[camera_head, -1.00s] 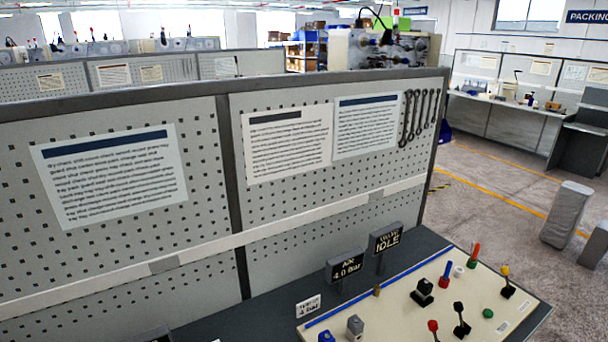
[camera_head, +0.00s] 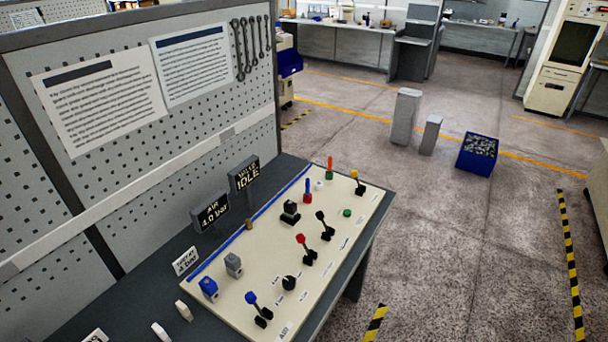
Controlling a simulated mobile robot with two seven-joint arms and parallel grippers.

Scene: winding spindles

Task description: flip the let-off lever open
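A cream control panel (camera_head: 222,309) lies on the dark bench top. Several small levers stand on it: a blue-knobbed lever (camera_head: 252,298) at the near end, a red-knobbed lever (camera_head: 301,239), a black-knobbed lever (camera_head: 321,216), and a yellow-knobbed lever (camera_head: 355,175) at the far end. The labels beside them are too small to read, so I cannot tell which is the let-off lever. Neither of my grippers is in view.
A perforated board (camera_head: 200,130) rises behind the panel. Blue and grey blocks, buttons and a black knob (camera_head: 289,283) share the panel. Open floor (camera_head: 440,240) lies to the right.

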